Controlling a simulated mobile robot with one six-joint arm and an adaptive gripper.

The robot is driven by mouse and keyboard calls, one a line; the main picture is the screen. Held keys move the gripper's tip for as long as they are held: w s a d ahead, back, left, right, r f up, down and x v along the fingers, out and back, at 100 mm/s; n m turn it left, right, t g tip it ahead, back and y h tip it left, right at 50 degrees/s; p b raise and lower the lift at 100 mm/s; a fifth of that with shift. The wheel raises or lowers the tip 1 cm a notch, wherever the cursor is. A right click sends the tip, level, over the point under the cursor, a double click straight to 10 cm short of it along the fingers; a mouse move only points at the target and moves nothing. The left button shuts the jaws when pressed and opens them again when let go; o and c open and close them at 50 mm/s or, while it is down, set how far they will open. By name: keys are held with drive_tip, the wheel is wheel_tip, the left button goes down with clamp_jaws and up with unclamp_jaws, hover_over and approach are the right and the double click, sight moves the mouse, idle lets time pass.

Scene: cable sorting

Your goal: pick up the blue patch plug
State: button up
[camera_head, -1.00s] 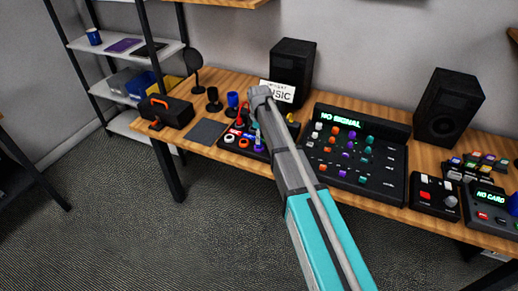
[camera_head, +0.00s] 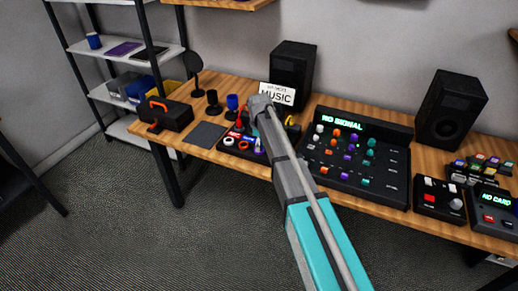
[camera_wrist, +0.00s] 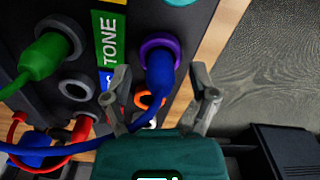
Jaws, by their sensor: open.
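The blue patch plug (camera_wrist: 158,74) stands in a purple-ringed socket on a dark panel (camera_wrist: 195,22) in the wrist view. A blue cable runs from it towards the lower left. My gripper (camera_wrist: 161,86) is open, with one finger to each side of the plug. Gaps show between the plug and both fingers, so it is not held. In the head view the panel (camera_head: 232,152) lies on the wooden desk, partly covered by my arm; my gripper's fingers cannot be made out there.
A green plug (camera_wrist: 45,55) sits in a grey-ringed socket left of the blue one. A red plug (camera_wrist: 85,127) with a red cable is lower left. An empty grey socket (camera_wrist: 76,86) lies between. A mixer console (camera_head: 350,165) stands right of the panel.

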clamp_jaws()
idle(0.5)
wheel_tip(320, 180, up, 3)
drive_tip(key=p, duration=0.3)
drive_tip(key=shift+r, duration=0.15)
drive_tip(key=s+d+r+p, duration=0.3)
drive_tip(key=s+r+p, duration=0.6)
drive_tip(key=s, duration=0.4)
drive_tip(key=shift+s+d+r+p, duration=0.25)
drive_tip(key=shift+s+r+p, duration=0.1)
drive_tip(key=shift+p, duration=0.15)
